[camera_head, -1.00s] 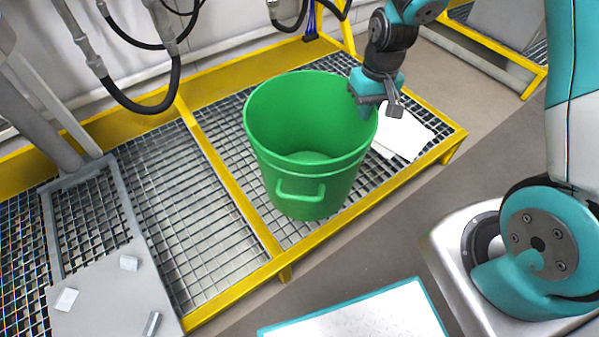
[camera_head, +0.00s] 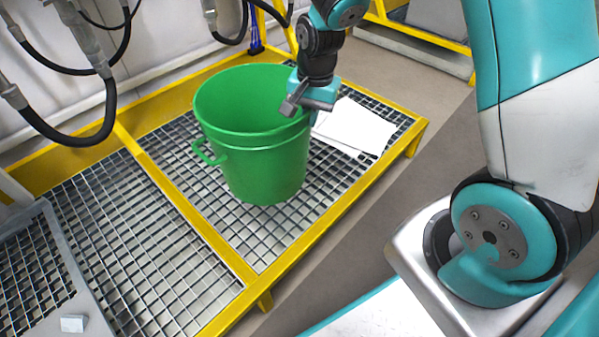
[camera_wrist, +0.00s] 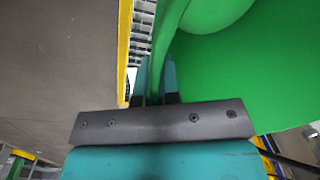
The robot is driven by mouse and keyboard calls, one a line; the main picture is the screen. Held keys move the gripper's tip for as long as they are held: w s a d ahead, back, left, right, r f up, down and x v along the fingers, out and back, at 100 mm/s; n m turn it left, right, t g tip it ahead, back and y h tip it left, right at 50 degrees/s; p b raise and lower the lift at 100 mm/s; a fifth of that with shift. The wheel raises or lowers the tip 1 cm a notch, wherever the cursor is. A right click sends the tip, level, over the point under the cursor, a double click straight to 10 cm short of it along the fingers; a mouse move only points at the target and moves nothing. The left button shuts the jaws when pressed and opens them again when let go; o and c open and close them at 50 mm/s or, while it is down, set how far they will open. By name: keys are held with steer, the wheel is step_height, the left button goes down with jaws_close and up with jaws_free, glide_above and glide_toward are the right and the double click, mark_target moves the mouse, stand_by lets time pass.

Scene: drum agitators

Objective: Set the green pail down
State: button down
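The green pail (camera_head: 255,150) is upright over the right-hand section of the grated platform (camera_head: 150,240). Its bottom is at or just above the grating; I cannot tell whether it touches. Its side handle (camera_head: 208,153) faces left. My gripper (camera_head: 312,112) is at the right side of the pail's rim, pointing down. In the wrist view, the two fingers of my gripper (camera_wrist: 157,82) are on either side of the green rim (camera_wrist: 168,35) and close on it. The fingertips are partly hidden by the pail in the head view.
White sheets (camera_head: 355,127) lie on the grating right of the pail. A yellow frame (camera_head: 330,228) edges the platform, and a yellow bar divides it. Black hoses (camera_head: 75,135) hang at the upper left. The grating left of the pail is clear. A small light block (camera_head: 73,323) lies at lower left.

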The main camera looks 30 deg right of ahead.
step_height(320, 180, down, 14)
steer(key=b, duration=0.4)
steer(key=shift+b, duration=0.4)
steer(key=c, duration=1.3)
jaws_free()
steer(key=shift+c, duration=0.2)
step_height(320, 180, up, 12)
steer(key=p, duration=0.5)
steer(key=s+a+r+n+y, duration=0.2)
steer(key=s+a+r+n, duration=0.45)
steer(key=r, duration=0.35)
steer(key=s+a+r+n, duration=0.3)
steer(key=s+r+n, duration=0.1)
steer(key=s, duration=0.3)
steer(key=s+a+r+n+y, duration=0.1)
steer(key=s+a+r+n, duration=0.2)
steer(key=s+n, duration=0.3)
steer(key=shift+s+a+r+g+y, duration=0.2)
steer(key=shift+s+r+g+y, duration=0.1)
steer(key=shift+s+r, duration=0.65)
